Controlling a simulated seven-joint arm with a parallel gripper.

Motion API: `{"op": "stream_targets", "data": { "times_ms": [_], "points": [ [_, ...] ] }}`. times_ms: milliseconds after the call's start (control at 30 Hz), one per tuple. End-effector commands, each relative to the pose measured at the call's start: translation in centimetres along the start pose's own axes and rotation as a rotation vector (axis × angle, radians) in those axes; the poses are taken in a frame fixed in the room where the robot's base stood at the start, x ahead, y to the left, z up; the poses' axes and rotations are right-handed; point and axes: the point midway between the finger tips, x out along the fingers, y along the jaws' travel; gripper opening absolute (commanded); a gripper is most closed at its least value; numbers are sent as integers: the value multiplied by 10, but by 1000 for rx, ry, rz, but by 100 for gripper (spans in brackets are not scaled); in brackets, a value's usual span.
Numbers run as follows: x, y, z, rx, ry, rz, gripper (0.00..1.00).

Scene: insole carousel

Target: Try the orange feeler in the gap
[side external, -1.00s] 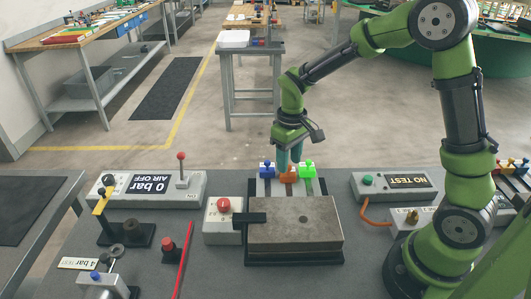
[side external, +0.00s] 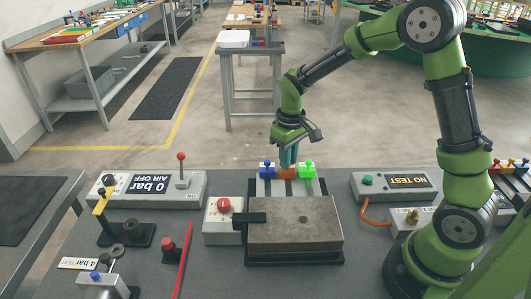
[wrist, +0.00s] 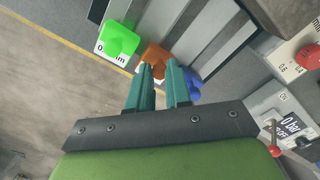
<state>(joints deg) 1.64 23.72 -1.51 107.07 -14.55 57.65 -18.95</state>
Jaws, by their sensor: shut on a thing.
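The orange feeler (side external: 286,174) stands between the blue feeler (side external: 267,169) and the green feeler (side external: 308,169) at the back of the steel block (side external: 295,222). My gripper (side external: 288,165) points down and is shut on the orange feeler, with its teal fingers hiding part of it. In the wrist view the orange feeler (wrist: 153,56) shows at the fingertips, with the green feeler (wrist: 118,40) and blue feeler (wrist: 193,88) close on either side. Grey strips (side external: 288,187) run from the feelers towards the block. The gap itself is not clearly visible.
A box with a red button (side external: 223,205) stands left of the block. An air panel (side external: 150,186) with a red-knobbed lever reads 0 bar, AIR OFF. A panel (side external: 397,184) to the right reads NO TEST. Bare grey bench lies between these.

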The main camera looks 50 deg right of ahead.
Motion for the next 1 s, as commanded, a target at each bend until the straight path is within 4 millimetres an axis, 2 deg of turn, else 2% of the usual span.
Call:
{"op": "stream_targets", "data": {
  "times_ms": [33,267,300,433,467,767,867,1000],
  "points": [
    [0,6,-6,3,5,2,0],
    [-1,8,-7,-1,9,5,0],
    [-1,8,-7,-1,10,6,22],
    [-1,7,-7,0,8,4,42],
    [-1,7,-7,0,7,4,44],
    [-2,6,-6,0,5,2,44],
    [-10,6,-6,-1,7,2,44],
    [-35,6,-6,0,9,2,44]
  ]
}}
